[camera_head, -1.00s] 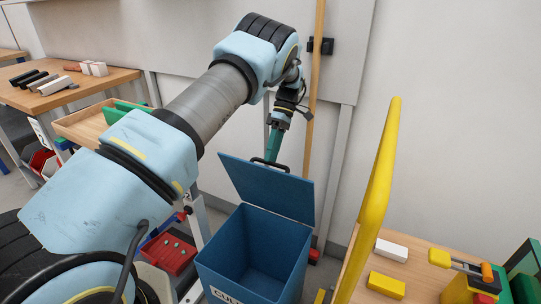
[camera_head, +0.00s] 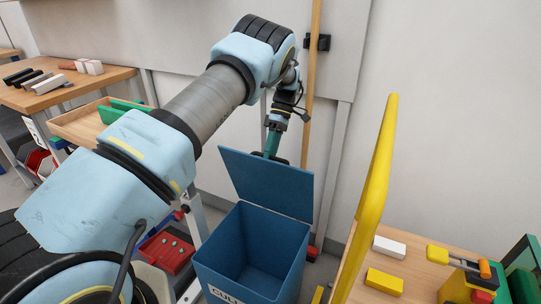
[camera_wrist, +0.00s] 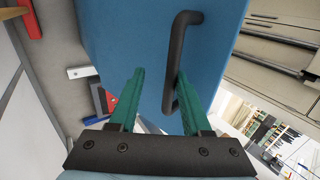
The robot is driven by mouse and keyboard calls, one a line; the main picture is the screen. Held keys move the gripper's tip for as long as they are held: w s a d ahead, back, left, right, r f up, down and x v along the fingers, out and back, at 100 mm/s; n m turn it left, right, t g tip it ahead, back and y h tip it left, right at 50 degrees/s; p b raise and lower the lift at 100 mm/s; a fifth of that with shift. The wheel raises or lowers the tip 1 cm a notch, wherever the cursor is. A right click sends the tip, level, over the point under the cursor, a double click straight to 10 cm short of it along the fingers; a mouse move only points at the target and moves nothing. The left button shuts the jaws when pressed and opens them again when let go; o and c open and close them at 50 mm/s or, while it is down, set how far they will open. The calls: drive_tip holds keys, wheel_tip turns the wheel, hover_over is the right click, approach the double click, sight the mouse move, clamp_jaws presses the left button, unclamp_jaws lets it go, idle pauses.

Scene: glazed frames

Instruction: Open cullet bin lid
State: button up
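The blue cullet bin (camera_head: 225,262) stands at the lower middle of the head view, with part of its lettering showing on the front. Its lid (camera_head: 265,185) is raised steeply at the far edge, and the bin's inside shows, looking empty. My gripper (camera_head: 271,150) is at the lid's top edge, its tips partly hidden behind the lid. In the wrist view, the lid's blue face bears a black bar handle (camera_wrist: 175,60). My green fingers (camera_wrist: 160,75) are apart; the handle runs between them, close to the right finger. I cannot tell whether it touches.
A yellow rail (camera_head: 377,190) stands just right of the bin, beside a wooden table (camera_head: 415,265) with white and yellow blocks. A red tray (camera_head: 166,252) lies left of the bin. A wooden tray (camera_head: 78,125) is farther left. A wall is behind.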

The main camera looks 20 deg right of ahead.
drive_tip(key=b+v, duration=0.1)
drive_tip(key=v, duration=0.6)
drive_tip(key=shift+r, duration=0.25)
idle(0.7)
